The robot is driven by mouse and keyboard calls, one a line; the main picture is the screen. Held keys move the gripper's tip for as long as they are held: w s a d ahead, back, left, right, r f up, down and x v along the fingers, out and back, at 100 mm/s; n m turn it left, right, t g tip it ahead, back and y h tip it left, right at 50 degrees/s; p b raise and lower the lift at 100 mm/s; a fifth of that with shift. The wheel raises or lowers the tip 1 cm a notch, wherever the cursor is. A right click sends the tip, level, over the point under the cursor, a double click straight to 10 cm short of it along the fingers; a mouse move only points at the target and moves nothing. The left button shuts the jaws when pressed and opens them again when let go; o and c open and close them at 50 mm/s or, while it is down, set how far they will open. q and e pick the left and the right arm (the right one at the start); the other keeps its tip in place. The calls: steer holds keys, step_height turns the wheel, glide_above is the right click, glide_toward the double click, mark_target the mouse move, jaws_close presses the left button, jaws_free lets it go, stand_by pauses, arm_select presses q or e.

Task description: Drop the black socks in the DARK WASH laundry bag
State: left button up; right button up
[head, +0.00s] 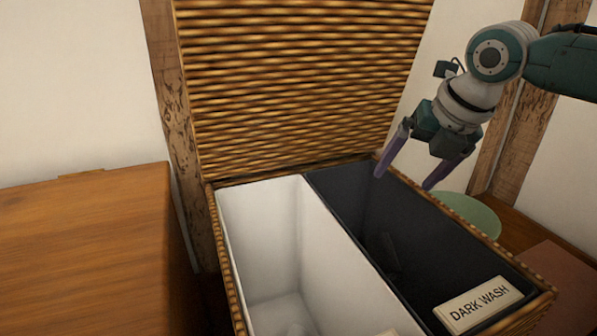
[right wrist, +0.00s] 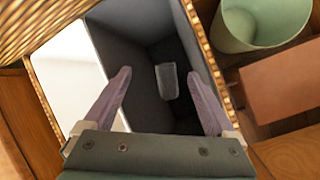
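The DARK WASH laundry bag (head: 335,187) is the dark-lined right half of an open wicker hamper, with a DARK WASH label (head: 478,304) at its front. My right gripper (head: 405,180) is above this bag, fingers apart and pointing down. In the right wrist view, nothing is between the fingers. A small dark grey item (right wrist: 168,82) lies low inside the dark bag (right wrist: 118,45); it may be the black socks, but I cannot be sure. It shows faintly in the head view. No other black socks are in view. My left gripper is not in view.
The white-lined compartment (head: 262,225) is beside the dark bag on the left. The raised wicker lid (head: 300,80) stands behind. A wooden cabinet (head: 85,250) is at the left. A green round container (right wrist: 262,25) and a brown box (right wrist: 285,88) stand right of the hamper.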

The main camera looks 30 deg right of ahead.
steer(key=shift+o, duration=0.5)
steer(key=p+v, duration=0.7)
steer(key=v, duration=0.2)
steer(key=shift+s+r, duration=0.25)
steer(key=shift+r, duration=0.1)
